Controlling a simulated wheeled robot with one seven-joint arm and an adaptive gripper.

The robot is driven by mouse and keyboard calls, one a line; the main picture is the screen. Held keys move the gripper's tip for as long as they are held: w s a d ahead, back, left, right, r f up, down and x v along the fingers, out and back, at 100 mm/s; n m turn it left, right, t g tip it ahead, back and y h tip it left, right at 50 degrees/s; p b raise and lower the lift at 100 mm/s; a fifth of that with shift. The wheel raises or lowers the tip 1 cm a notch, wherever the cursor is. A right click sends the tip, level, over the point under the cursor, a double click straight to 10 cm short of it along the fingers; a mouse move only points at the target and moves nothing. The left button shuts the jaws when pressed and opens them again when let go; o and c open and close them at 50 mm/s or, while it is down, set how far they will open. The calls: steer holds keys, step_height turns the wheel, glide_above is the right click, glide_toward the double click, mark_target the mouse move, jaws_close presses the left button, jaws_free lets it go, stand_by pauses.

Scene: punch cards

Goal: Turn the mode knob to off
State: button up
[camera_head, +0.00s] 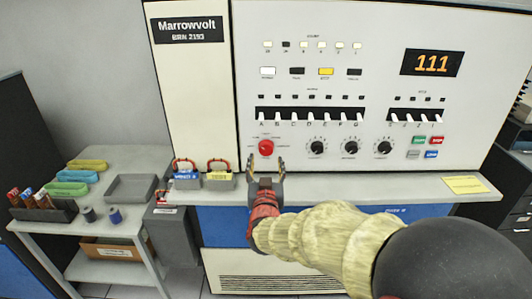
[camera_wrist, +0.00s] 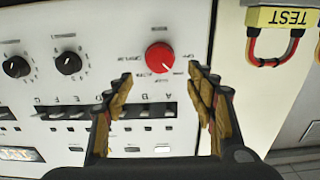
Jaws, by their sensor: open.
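The red round knob (camera_head: 266,147) sits at the lower left of the white machine panel, with small labels around it too small to read surely. In the wrist view, which looks upside down, the red knob (camera_wrist: 159,57) lies between and just beyond my two fingertips (camera_wrist: 161,76). My gripper (camera_head: 266,162) is open and empty in front of the panel, its fingers pointing at the knob, one on each side. The fingers do not appear to touch the knob.
A row of toggle switches (camera_head: 310,115) lies above the knob, and black knobs (camera_head: 317,147) lie to its right. A narrow ledge (camera_head: 340,190) runs below the panel. Blue and yellow tagged items with red handles (camera_head: 186,178) stand left on it. A side table (camera_head: 105,160) holds trays.

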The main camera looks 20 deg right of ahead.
mark_target(266, 150)
steer(key=b+x, duration=0.1)
steer(key=x, duration=0.6)
steer(key=shift+b, duration=0.35)
steer(key=shift+c, duration=0.8)
steer(key=c, duration=1)
